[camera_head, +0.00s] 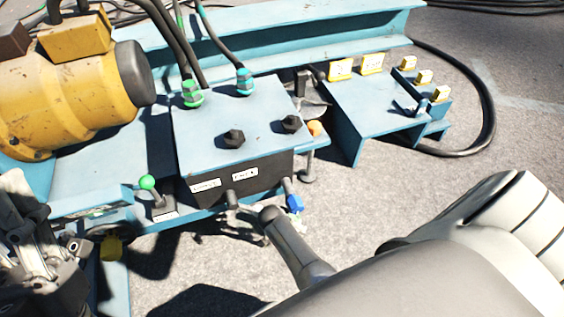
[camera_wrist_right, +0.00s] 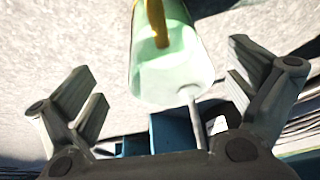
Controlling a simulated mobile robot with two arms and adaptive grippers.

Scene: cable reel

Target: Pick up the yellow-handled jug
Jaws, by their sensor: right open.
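The jug (camera_wrist_right: 172,68), pale green-white with a yellow handle (camera_wrist_right: 157,22), shows in the right wrist view at the top centre. Its upper end is cut off by the frame. My right gripper (camera_wrist_right: 165,86) is open, with one finger on each side of the jug in the picture and a visible gap on both sides. I cannot tell how deep the jug sits between the fingers. I cannot make out the jug in the head view. My left gripper (camera_head: 38,245) is at the lower left of the head view, partly cut off; its jaw state is unclear.
A blue machine frame (camera_head: 85,178) carries a yellow motor (camera_head: 70,100) and a control box (camera_head: 225,130) with cables. A green-knobbed lever (camera_head: 148,183) stands in front. A blue bench (camera_head: 375,105) with yellow-labelled parts is at the right. Grey floor (camera_head: 400,190) lies open beyond my right arm.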

